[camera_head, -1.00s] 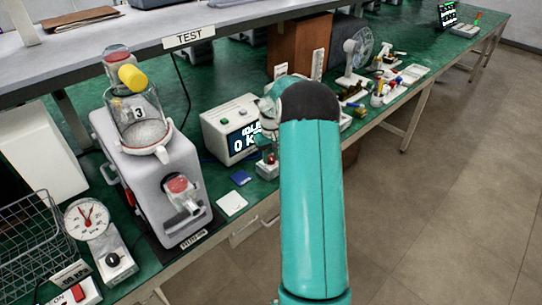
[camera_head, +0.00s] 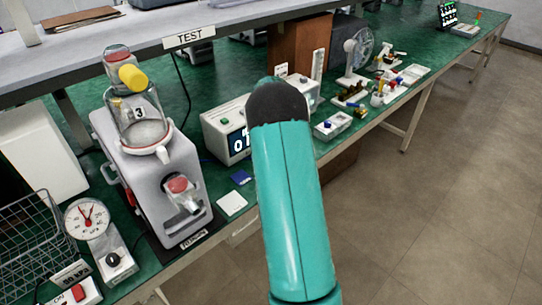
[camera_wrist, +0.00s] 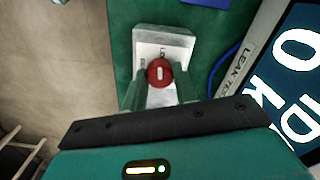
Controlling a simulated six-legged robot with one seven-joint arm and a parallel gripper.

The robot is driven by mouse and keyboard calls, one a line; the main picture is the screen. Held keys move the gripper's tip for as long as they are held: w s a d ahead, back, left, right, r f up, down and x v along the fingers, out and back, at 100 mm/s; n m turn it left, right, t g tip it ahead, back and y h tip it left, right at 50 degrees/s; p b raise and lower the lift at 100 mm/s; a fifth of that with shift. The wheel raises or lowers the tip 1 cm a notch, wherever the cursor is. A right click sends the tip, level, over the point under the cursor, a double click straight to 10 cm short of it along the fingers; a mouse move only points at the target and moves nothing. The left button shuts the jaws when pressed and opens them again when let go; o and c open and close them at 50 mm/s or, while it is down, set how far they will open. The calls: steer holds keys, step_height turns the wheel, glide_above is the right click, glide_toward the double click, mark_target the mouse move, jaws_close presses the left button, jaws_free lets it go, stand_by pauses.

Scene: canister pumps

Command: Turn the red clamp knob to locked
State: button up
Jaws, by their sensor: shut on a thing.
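The red clamp knob (camera_wrist: 160,73) shows in the wrist view on a pale grey block (camera_wrist: 164,43), with a white mark on its face running nearly up and down in the picture. Small dark lettering lies on the block around the knob, too small to read in full. My gripper (camera_wrist: 160,82) is shut on the knob, one finger on its left and one on its right. In the head view my teal arm hides the knob and gripper.
The leak tester's display box (camera_head: 226,131) stands close beside the block. A small box with a blue button (camera_head: 332,125) and a fan (camera_head: 358,53) lie right.

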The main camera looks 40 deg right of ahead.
steer(key=shift+m, duration=0.9)
steer(key=o, duration=1)
steer(key=shift+c, duration=0.2)
step_height(320, 180, up, 14)
steer(key=shift+a, duration=0.1)
